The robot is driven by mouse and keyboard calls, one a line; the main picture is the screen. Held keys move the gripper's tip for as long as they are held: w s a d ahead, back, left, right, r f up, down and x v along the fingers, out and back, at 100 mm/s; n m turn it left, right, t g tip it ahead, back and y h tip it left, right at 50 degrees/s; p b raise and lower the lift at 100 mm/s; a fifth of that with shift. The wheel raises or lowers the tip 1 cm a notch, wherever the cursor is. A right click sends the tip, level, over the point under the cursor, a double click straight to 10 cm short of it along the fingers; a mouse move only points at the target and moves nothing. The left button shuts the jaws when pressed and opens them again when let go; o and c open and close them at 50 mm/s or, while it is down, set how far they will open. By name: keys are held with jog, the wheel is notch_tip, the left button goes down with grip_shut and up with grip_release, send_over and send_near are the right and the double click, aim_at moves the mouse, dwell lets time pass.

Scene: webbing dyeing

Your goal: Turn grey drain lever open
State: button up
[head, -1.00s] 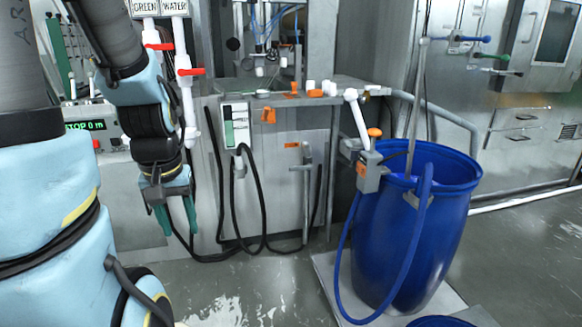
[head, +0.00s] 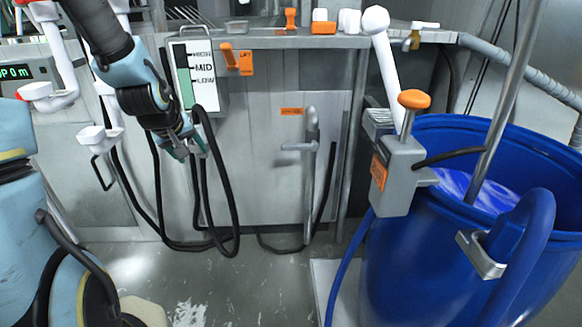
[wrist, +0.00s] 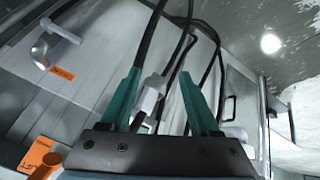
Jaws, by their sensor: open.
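The grey drain lever (head: 297,147) sticks out to the left from an upright grey pipe (head: 310,180) on the cabinet front, below a small orange label (head: 291,111). In the wrist view the lever (wrist: 62,32) shows at the upper left, beside its label (wrist: 62,73). My gripper (head: 190,152) is left of the lever and a little apart from it, in front of hanging black cables. In the wrist view my gripper (wrist: 160,80) has its two green fingers spread. Cables and a pale connector show behind the gap, and no lever is between the fingers.
A blue barrel (head: 400,270) with a grey clamp block (head: 397,165) and white-knobbed rod stands to the right. Black cables (head: 236,215) loop down the cabinet front near my gripper. A level gauge (head: 193,75) hangs above. Wet floor in front is mostly clear.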

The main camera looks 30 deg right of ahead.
jog(key=w+d+f+n+t+h+b, duration=0.1)
jog(key=w+d+f+h+b, duration=0.2)
jog(key=d+f+b, duration=0.4)
jog(key=w+d+f+n+t+h+b, duration=0.15)
jog(key=d+f+b, duration=0.3)
jog(key=d, duration=0.55)
jog(key=n+t+h+b, duration=0.4)
jog(key=n+h+b, duration=0.15)
jog(key=b, duration=0.55)
send_near(292, 149)
jog(key=shift+n, duration=0.3)
jog(key=b+x, duration=0.1)
jog(key=x, duration=1)
jog(key=shift+b, duration=0.4)
grip_shut()
